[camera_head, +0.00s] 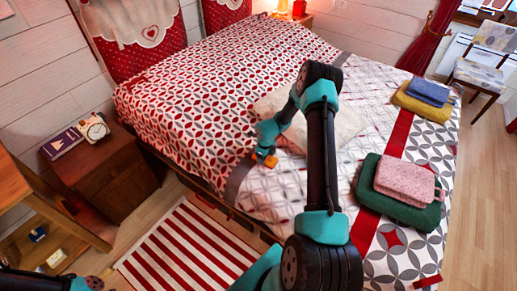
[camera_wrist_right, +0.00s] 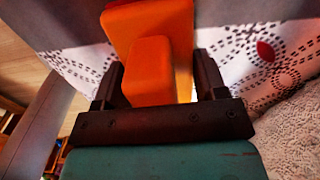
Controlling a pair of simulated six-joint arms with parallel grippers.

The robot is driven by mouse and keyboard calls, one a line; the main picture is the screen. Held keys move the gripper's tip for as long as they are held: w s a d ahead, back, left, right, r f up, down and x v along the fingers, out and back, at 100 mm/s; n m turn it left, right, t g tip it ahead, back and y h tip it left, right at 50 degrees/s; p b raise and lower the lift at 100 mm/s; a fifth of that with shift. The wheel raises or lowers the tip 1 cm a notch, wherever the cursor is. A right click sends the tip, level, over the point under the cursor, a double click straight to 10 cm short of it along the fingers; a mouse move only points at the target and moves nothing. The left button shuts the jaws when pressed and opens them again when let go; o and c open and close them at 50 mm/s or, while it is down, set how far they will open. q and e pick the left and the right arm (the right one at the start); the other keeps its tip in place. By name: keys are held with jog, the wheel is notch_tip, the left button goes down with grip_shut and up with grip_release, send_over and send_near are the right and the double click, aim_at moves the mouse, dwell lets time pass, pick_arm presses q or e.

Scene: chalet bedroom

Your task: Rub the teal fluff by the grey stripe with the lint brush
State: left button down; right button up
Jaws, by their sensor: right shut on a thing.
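The orange lint brush (camera_head: 270,161) is held by my right gripper (camera_head: 262,153) low over the bed, beside the grey stripe (camera_head: 238,180). In the right wrist view the brush (camera_wrist_right: 150,72) sits between the two dark fingers of my right gripper (camera_wrist_right: 160,78), which are shut on its orange handle. I cannot tell whether the brush touches the cover. The teal fluff cannot be made out in either view; the brush or my right arm may hide it. My left gripper is out of view; only part of my left arm shows at the bottom left.
A cream knitted blanket (camera_head: 346,122) lies beside the gripper. Folded pink (camera_head: 405,180) and green (camera_head: 400,211) cloths lie to the right on the bed, with blue (camera_head: 428,91) and yellow (camera_head: 422,107) ones farther back. A nightstand (camera_head: 110,170) stands at left.

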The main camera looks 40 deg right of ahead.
jog(key=shift+w+a, duration=0.1)
jog(key=shift+w, duration=0.35)
jog(key=shift+r, duration=0.4)
jog(key=shift+s+r, duration=0.1)
jog(key=shift+r, duration=3.65)
